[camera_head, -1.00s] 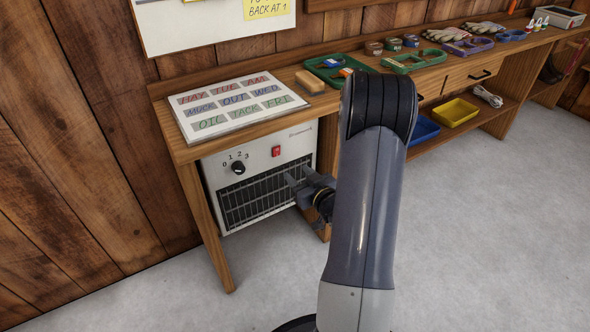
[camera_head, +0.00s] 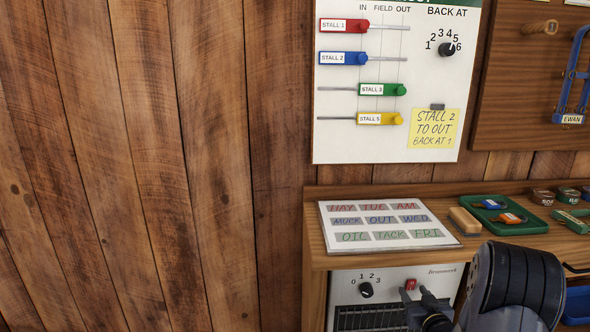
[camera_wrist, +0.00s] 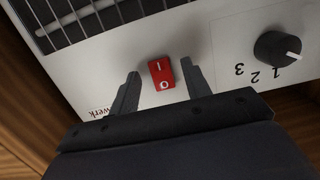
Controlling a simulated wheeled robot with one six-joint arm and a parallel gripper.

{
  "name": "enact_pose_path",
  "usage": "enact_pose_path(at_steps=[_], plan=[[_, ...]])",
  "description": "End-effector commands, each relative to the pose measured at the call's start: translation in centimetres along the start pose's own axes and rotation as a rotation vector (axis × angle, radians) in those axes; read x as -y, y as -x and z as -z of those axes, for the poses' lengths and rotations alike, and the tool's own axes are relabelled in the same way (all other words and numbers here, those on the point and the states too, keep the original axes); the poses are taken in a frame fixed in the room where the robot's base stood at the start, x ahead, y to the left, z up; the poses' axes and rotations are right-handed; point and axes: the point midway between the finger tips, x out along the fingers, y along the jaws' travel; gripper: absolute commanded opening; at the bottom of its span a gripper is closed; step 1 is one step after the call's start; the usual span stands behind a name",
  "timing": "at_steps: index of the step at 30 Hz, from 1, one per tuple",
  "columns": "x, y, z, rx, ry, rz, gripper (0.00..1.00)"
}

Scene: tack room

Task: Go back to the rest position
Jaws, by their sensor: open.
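My gripper (camera_wrist: 160,72) is open and empty in the wrist view. Its two fingers stand on either side of the red rocker switch (camera_wrist: 162,74) on the white heater panel (camera_wrist: 215,42). I cannot tell whether the fingertips touch the panel. In the head view, my gripper (camera_head: 416,300) shows small and dark at the lower right, in front of the heater (camera_head: 437,277), just below the switch (camera_head: 411,284). My arm covers part of the heater's right side.
The heater's black dial (camera_head: 366,290) is left of the switch, above the grille (camera_head: 352,318). The wooden bench (camera_head: 470,245) overhangs it, with a lettered board (camera_head: 385,238), a sponge-like block (camera_head: 464,220) and a green tray (camera_head: 535,229). A white stall board (camera_head: 345,135) hangs above.

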Motion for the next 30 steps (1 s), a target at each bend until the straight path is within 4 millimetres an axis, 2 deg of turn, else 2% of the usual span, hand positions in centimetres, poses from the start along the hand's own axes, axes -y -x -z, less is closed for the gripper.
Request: enact_pose_path(at_steps=[1,3,23,30], plan=[[0.0,-0.6,-0.1,0.0,0.0,0.0,0.45],[0.0,-0.4,0.3,0.012,-0.001,-0.001,0.45],[0.0,-0.4,-0.3,0.01,0.0,-0.001,0.45],[-0.1,3.7,0.2,0.003,-0.002,-0.004,0.45]])
